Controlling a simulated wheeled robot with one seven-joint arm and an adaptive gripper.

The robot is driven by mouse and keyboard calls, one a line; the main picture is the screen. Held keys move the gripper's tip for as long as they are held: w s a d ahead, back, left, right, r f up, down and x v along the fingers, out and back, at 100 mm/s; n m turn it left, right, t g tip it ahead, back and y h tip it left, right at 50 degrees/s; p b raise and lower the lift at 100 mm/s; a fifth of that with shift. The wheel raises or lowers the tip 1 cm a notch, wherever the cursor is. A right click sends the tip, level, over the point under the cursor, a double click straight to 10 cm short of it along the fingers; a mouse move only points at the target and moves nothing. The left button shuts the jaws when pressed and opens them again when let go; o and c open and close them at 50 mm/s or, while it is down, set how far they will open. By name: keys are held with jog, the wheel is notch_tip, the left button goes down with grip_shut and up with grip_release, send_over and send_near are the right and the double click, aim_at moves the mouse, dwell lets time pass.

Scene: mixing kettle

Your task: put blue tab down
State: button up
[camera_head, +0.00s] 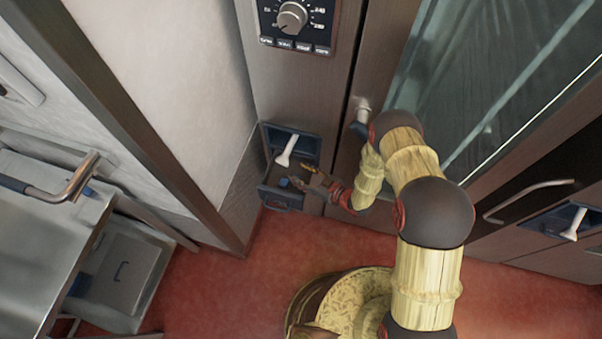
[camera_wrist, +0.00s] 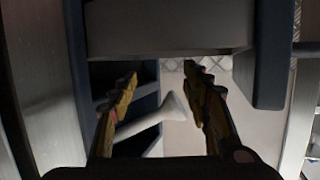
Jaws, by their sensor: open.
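My gripper (camera_head: 297,176) is at the front of a small dark blue open compartment (camera_head: 302,134) low on the oven's left panel. In the wrist view its two fingers (camera_wrist: 160,74) are spread apart with nothing clamped between them. A white flared lever (camera_head: 287,151) sticks out of the compartment; it also shows behind the fingers in the wrist view (camera_wrist: 150,122). Blue parts (camera_wrist: 272,60) flank the fingers there. I cannot tell which blue piece is the blue tab, or whether a finger touches it. The arm and fingers partly cover the compartment front.
The glass oven door (camera_head: 490,75) stands behind my arm at the right. A control knob (camera_head: 292,17) is above the compartment. A steel unit (camera_head: 45,225) stands at the left.

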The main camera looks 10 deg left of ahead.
jog(key=v, duration=1.2)
jog(key=shift+p, duration=0.45)
